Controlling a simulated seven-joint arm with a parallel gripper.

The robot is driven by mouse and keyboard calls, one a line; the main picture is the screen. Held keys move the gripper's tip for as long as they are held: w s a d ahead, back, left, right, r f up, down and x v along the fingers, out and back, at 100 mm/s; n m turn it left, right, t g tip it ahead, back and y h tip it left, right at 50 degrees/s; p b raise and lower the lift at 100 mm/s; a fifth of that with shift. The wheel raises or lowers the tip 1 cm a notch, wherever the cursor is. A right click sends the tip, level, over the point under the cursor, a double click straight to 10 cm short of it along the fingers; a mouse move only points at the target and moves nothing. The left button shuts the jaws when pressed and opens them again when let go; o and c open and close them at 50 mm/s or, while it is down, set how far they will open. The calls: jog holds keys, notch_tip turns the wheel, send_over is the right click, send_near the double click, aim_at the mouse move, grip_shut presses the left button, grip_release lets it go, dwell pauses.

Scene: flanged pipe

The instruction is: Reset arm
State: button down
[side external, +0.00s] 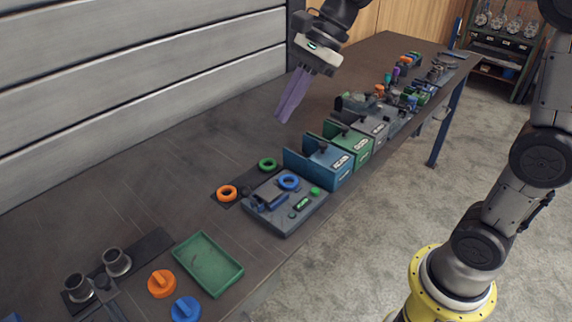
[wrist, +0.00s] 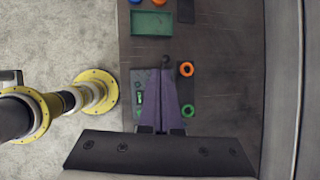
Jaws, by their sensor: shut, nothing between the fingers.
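My gripper (side external: 291,95) hangs above the workbench (side external: 150,180) in the side external view, with its long purple fingers together and nothing between them. It is well above the bench, apart from everything on it. In the wrist view the shut fingers (wrist: 162,100) point over a grey fixture board (wrist: 143,83) and hide part of it. In the side external view that board carries a blue ring (side external: 289,182) and small green parts. An orange ring (side external: 227,193) and a green ring (side external: 267,164) lie on a dark strip behind it.
A green tray (side external: 208,264), an orange knob (side external: 161,284), a blue knob (side external: 186,309) and grey flanged pipe pieces (side external: 116,262) are at the near end. Blue and green bins (side external: 328,163) line the right edge. A grey slatted wall (side external: 140,70) stands behind. The bench's left middle is clear.

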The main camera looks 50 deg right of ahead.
jog(key=s+r+n+t+h, duration=0.1)
jog(key=s+r+n, duration=0.15)
jog(key=s, duration=0.45)
jog(key=s+d+f+n+t+h, duration=0.1)
jog(key=s+d+f+n+h, duration=0.1)
jog(key=s+d+f+n, duration=0.2)
jog(key=s+d+f+n+t+h, duration=0.1)
jog(key=s+d+f+n, duration=0.3)
jog(key=s+n, duration=0.5)
jog(key=n+h, duration=0.1)
jog(key=n, duration=0.2)
jog(key=shift+s+f+h, duration=0.3)
jog(key=shift+f, duration=0.05)
